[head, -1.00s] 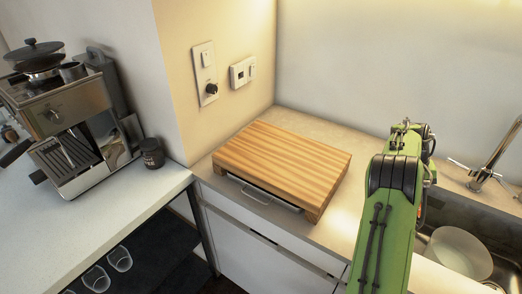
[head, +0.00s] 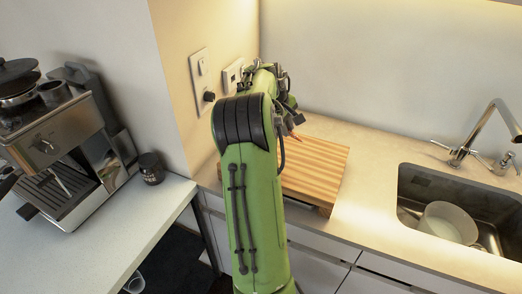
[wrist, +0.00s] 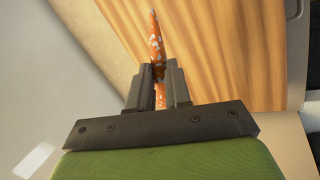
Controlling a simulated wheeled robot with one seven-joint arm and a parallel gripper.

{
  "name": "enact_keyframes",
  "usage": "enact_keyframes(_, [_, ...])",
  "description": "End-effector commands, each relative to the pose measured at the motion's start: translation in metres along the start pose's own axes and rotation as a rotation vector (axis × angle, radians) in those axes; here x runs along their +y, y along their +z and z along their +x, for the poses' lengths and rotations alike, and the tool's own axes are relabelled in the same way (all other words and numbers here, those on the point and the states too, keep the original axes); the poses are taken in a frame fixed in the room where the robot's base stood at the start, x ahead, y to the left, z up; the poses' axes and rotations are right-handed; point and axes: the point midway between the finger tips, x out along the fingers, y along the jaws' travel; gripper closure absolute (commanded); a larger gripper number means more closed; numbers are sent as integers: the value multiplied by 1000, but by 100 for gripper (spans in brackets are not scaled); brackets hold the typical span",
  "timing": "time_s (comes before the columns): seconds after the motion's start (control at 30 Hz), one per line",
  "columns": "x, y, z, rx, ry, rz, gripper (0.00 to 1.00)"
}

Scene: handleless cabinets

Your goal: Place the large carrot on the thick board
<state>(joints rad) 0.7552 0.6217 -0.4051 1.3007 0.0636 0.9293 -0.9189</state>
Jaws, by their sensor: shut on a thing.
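The large carrot (wrist: 155,45) is orange with pale speckles. My gripper (wrist: 160,75) is shut on it in the wrist view, and the carrot's tapered end points away past the fingertips. The thick wooden board (wrist: 215,45) lies behind and below the carrot in that view; I cannot tell the gap between them. In the head view the board (head: 318,165) sits on the counter, its left part hidden by my green arm. A small orange bit of the carrot (head: 296,137) shows beside my arm, over the board.
A sink with a white pot (head: 447,222) and a faucet (head: 490,130) is at the right. A coffee machine (head: 70,150) and a dark jar (head: 151,168) stand on the left counter. The wall with switches (head: 201,80) is close behind my arm.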

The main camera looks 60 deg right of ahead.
Motion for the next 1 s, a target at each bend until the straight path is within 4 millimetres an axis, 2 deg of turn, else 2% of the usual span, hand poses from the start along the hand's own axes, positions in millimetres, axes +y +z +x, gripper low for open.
enact_keyframes(0.03, [-9,1,17,-6,-5,0,100])
enact_keyframes(0.1, [-15,1,32,-5,-5,1,100])
enact_keyframes(0.43, [-37,0,78,-3,-5,0,100])
enact_keyframes(0.77, [-38,-1,83,-1,-2,1,100])
enact_keyframes(0.8, [-38,0,83,-2,-2,1,80])
enact_keyframes(0.87, [-38,-1,83,-2,-2,1,71])
enact_keyframes(1.0, [-39,0,83,-2,-4,0,71])
